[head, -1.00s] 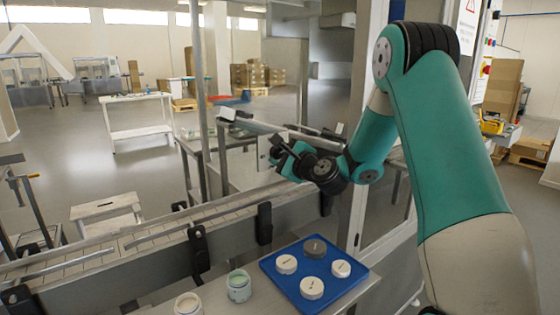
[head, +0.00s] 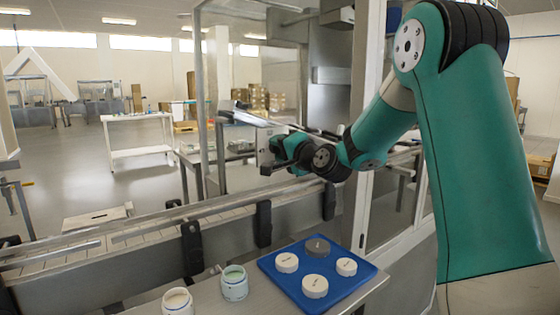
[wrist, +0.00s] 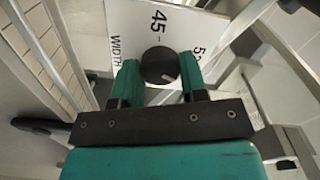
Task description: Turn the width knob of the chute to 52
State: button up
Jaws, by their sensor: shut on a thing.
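The width knob (wrist: 160,65) is a round black knob with a light pointer mark, on a white dial plate (wrist: 181,22) in the wrist view. The plate carries "WIDTH", "45" and part of a "5…" number at right. My gripper (wrist: 160,78) has its two teal fingers on either side of the knob, shut on it. The pointer mark sits at the knob's lower right. In the head view my gripper (head: 283,150) is at the chute beyond the conveyor, and the knob is hidden there.
A conveyor (head: 100,262) with metal rails runs across the front. A blue tray (head: 357,285) with several round lids lies on the near table, beside two open jars (head: 234,284) (head: 177,302). A glass partition post (head: 366,120) stands close to my arm.

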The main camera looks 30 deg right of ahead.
jog(key=n+b, duration=0.1)
jog(key=b, duration=0.1)
jog(key=n+b, duration=0.1)
jog(key=n, duration=0.1)
jog(key=n+b, duration=0.2)
jog(key=shift+f+b, duration=0.35)
jog(key=n+b, duration=0.2)
jog(key=shift+r+n, duration=0.15)
jog(key=shift+n, duration=0.25)
jog(key=shift+b, duration=0.4)
jog(key=o, duration=0.9)
jog(key=shift+r, duration=0.1)
jog(key=s, duration=0.5)
jog(key=s+b, duration=0.1)
jog(key=s, duration=0.5)
jog(key=s+b, duration=0.1)
jog(key=s, duration=0.5)
jog(key=shift+s+d, duration=0.2)
jog(key=shift+d, duration=0.1)
